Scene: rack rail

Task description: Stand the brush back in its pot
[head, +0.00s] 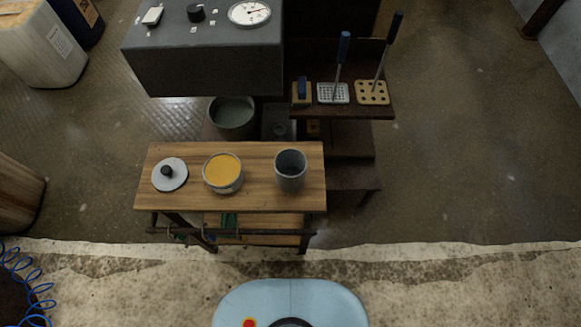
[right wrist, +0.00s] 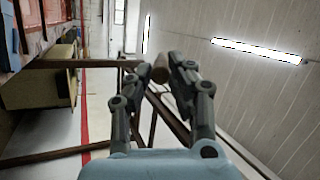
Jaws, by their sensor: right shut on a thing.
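The grey pot (head: 290,183) stands upright at the right end of a small wooden table, and its dark inside looks empty. My right gripper (right wrist: 158,70) shows only in the right wrist view. It is shut on a brown, round-ended piece (right wrist: 160,73), seemingly the wooden handle of the brush. The bristles cannot be made out. The head view shows neither the brush nor either gripper.
The wooden table (head: 260,199) also bears an open tin of yellow paint (head: 223,172) and a round lid with a black knob (head: 169,175). Behind are a dark box with a dial (head: 205,65) and a shelf (head: 350,106) with upright tools. Floor at the right is free.

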